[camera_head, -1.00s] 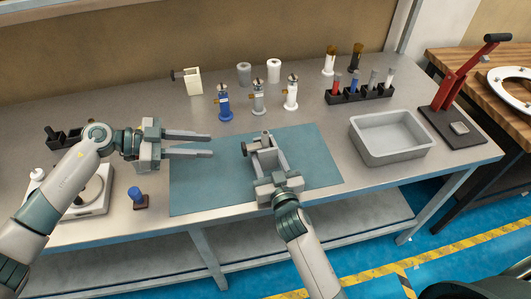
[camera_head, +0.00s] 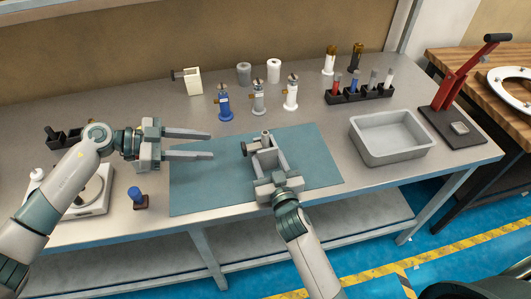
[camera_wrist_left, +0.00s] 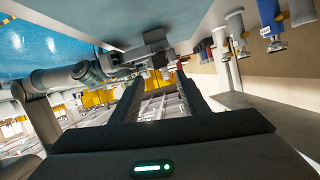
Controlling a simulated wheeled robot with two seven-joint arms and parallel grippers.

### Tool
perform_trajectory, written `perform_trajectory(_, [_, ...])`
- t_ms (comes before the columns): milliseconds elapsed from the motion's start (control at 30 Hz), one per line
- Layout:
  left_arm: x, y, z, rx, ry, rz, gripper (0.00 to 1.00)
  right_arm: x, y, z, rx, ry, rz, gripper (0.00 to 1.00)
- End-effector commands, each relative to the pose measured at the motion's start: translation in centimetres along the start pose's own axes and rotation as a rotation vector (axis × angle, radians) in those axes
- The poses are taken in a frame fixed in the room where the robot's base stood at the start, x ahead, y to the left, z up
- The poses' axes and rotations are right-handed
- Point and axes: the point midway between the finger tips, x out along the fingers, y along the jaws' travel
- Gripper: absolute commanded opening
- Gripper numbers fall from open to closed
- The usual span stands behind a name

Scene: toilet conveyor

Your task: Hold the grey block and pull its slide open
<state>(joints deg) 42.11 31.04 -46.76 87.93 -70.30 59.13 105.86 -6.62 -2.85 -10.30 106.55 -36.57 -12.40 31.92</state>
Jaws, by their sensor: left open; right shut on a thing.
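The grey block (camera_head: 266,141) is above the blue-green mat, with a dark round knob (camera_head: 244,149) sticking out on its left side. My right gripper (camera_head: 268,150) reaches in from the front and is shut on the block, its fingers hiding part of it. My left gripper (camera_head: 212,144) is open and empty to the left of the block, its fingers pointing right toward the knob with a gap between. In the left wrist view the grey block (camera_wrist_left: 155,38) shows beyond the open fingers of my left gripper (camera_wrist_left: 159,78). Whether the slide is open cannot be told.
A cream block with a knob (camera_head: 194,82) and several bottle-like parts stand at the back. A grey bin (camera_head: 372,152) and a black rack (camera_head: 360,95) are to the right. A small blue-topped part (camera_head: 138,199) and a scale (camera_head: 92,204) are front left. The mat (camera_head: 210,190) is otherwise clear.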

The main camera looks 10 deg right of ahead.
Motion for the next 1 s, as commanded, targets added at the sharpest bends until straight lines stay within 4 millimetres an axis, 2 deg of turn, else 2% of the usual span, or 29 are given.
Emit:
perform_trajectory(167, [0.5,0.1,-0.3,0.044,-0.007,0.016,0.41,0.0,0.0,0.0,0.000,0.000,0.000,0.18])
perform_trajectory(367, [2.2,0.3,-1.4,0.235,-0.040,0.082,0.41,0.0,0.0,0.0,0.000,0.000,0.000,0.18])
perform_trajectory(733, [7.0,1.5,-4.5,0.931,-0.117,0.363,0.41,0.0,0.0,0.0,0.000,0.000,0.000,0.18])
perform_trajectory(1000, [9.1,1.9,-6.1,1.470,-0.132,0.648,0.41,0.0,0.0,0.0,0.000,0.000,0.000,0.18])
